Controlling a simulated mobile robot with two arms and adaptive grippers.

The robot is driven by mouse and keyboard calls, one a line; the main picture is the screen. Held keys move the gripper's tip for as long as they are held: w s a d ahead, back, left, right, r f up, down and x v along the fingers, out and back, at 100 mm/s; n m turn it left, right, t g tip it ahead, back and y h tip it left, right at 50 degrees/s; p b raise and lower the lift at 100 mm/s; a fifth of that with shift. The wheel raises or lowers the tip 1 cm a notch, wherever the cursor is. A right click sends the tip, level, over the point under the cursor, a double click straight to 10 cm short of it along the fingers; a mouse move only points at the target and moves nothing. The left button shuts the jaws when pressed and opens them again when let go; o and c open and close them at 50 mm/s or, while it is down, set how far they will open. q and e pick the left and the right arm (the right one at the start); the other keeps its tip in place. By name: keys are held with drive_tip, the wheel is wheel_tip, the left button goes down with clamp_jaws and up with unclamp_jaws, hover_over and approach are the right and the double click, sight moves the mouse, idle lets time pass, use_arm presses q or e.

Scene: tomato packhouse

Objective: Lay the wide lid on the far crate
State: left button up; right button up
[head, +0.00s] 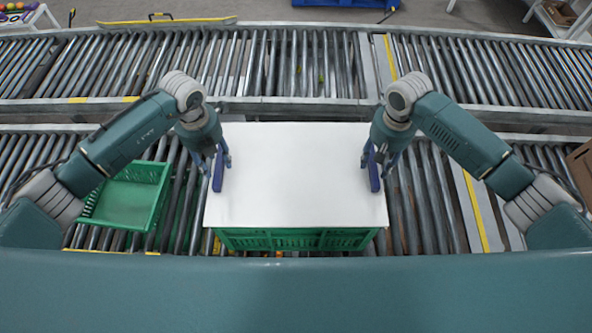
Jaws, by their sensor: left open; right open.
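The wide white lid (295,175) lies flat over a green crate (298,239) on the near roller conveyor. Only the crate's front wall shows below the lid's front edge; the rest of it is hidden. I cannot tell whether the lid is seated on its rim. My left gripper (219,170) is open at the lid's left edge. My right gripper (377,168) is open at the lid's right edge. I cannot tell whether the fingers touch the lid. I see no second crate of this size; anything under the lid is hidden.
A smaller, empty green tray (128,204) sits on the rollers at left. Another roller conveyor (290,65) runs across behind, with its rollers mostly clear. A brown box (581,165) is partly in view at the right edge. Rollers right of the crate are free.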

drive_tip(key=shift+r, duration=0.15)
use_arm(q)
wheel_tip(320, 180, up, 12)
drive_tip(key=shift+f, duration=0.2)
use_arm(e)
wheel_tip(320, 180, up, 12)
drive_tip(key=shift+f, duration=0.2)
idle(0.6)
